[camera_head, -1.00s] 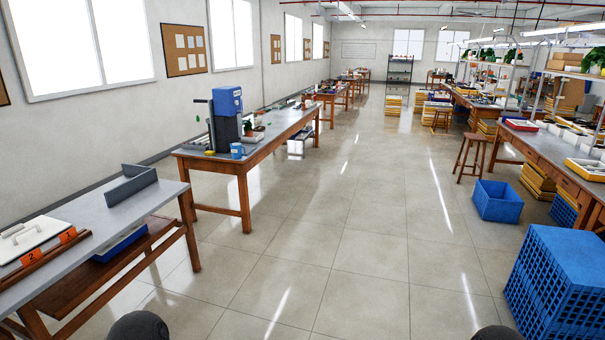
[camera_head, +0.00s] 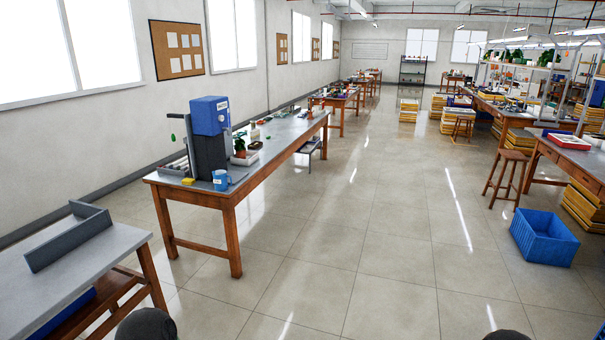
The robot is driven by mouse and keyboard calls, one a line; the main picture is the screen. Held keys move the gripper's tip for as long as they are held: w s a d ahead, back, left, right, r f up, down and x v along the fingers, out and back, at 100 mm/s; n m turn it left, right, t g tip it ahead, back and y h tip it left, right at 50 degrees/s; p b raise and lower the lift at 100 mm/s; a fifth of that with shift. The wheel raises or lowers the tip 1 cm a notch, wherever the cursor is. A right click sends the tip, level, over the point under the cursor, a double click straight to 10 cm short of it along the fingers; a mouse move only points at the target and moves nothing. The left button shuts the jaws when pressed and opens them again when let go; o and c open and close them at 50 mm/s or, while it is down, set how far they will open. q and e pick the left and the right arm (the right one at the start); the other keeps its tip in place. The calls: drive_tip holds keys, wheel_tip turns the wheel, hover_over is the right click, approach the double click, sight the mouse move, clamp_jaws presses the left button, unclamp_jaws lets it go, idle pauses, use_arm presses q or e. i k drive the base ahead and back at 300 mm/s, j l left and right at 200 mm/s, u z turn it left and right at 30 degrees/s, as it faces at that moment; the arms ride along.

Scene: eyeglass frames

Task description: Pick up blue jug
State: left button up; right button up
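A small blue jug (camera_head: 221,180) stands on the near end of the long wooden-framed table (camera_head: 262,155), at the left of the head view. It is just in front of a blue and dark grey machine (camera_head: 209,135). It is small in the picture, so its handle and details are hard to tell. Nothing of mine touches it. Neither of my grippers is in view; only dark rounded parts, likely mine, show at the bottom edge.
A nearer grey-topped table (camera_head: 85,268) with a grey angled bracket (camera_head: 70,236) is at left. A wide tiled aisle (camera_head: 350,230) is clear. A blue crate (camera_head: 543,238) and a wooden stool (camera_head: 508,178) stand at right. A yellow block (camera_head: 188,181) lies near the jug.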

sight(221, 179)
drive_tip(key=i, duration=1)
drive_tip(key=i+l+u, duration=0.15)
drive_tip(key=i, duration=0.8)
drive_tip(key=i+l+u, duration=0.1)
drive_tip(key=i+u, duration=0.4)
drive_tip(key=i+l+u, duration=0.25)
drive_tip(key=u, duration=0.2)
drive_tip(key=i+l+u, duration=0.65)
drive_tip(key=l+u, duration=0.35)
drive_tip(key=i+j, duration=0.05)
drive_tip(key=j, duration=0.1)
